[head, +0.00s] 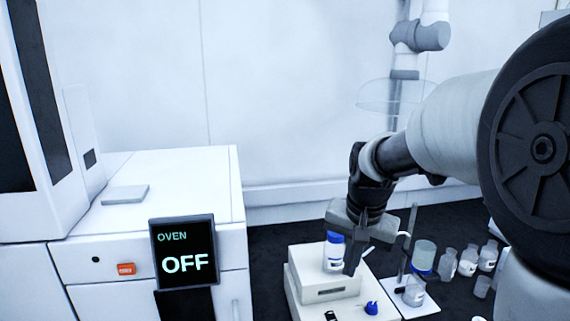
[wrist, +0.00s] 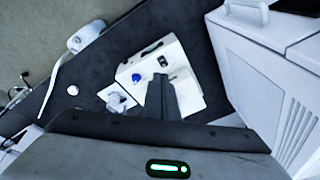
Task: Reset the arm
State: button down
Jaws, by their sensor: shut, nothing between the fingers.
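My gripper (head: 352,268) hangs from the arm above a white bench device (head: 330,292), with its fingers together and nothing between them. A bottle with a blue cap (head: 334,238) stands upright on top of this device, just left of the fingers in the head view. I cannot tell if they touch it. In the wrist view the gripper's dark fingers (wrist: 162,92) are closed together and cover part of the device (wrist: 152,50); the bottle cannot be made out there.
The oven display (head: 183,252) at left reads OFF. A stand with a small flask (head: 413,292) is right of the device, and several glass bottles (head: 467,262) stand farther right. Dark bench top shows between the oven cabinet and the device.

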jog(key=s+r+n+t, duration=0.1)
jog(key=s+r+n, duration=0.1)
jog(key=s, duration=0.8)
jog(key=s+r+n+t, duration=0.2)
jog(key=s+r+n, duration=0.1)
jog(key=s, duration=0.7)
jog(key=shift+r, duration=0.45)
